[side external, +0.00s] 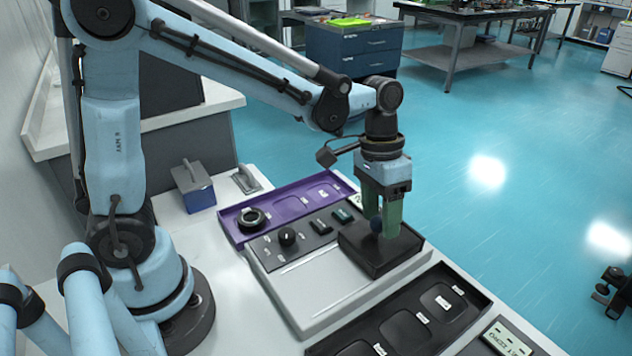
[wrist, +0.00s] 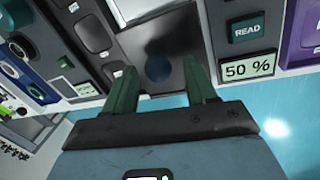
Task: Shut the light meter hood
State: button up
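The light meter (side external: 312,290) is a pale grey unit with a black control strip. In the wrist view its green READ button (wrist: 246,29) and a display reading "50 %" (wrist: 249,68) show at the right. Its dark hood (side external: 400,254) lies level over the meter's right end, leaving the pale bed to the left uncovered. A dark blue round knob (side external: 376,225) stands on the hood and shows in the wrist view (wrist: 158,68). My gripper (side external: 383,232) is open, pointing down over the hood, with its green fingers on either side of the knob. I cannot tell whether they touch it.
A purple tray (side external: 290,207) with a black ring (side external: 252,219) lies behind the meter. A dark tray (side external: 455,325) with several black pads lies in front. A blue-grey box (side external: 194,187) stands at the back left. Blue floor opens beyond the right edge.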

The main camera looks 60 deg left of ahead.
jog(key=shift+r, duration=0.1)
notch_tip(320, 180, up, 12)
jog(key=a, duration=0.2)
jog(key=shift+w+a, duration=0.15)
dwell(0.4)
jog(key=s+a+f+n+t+y, duration=0.2)
jog(key=s+a+f+t, duration=0.4)
jog(key=s+f+t, duration=0.1)
jog(key=shift+s+a+f+t, duration=0.25)
jog(key=shift+a+f+t, duration=0.05)
jog(key=shift+a, duration=0.1)
dwell(1.0)
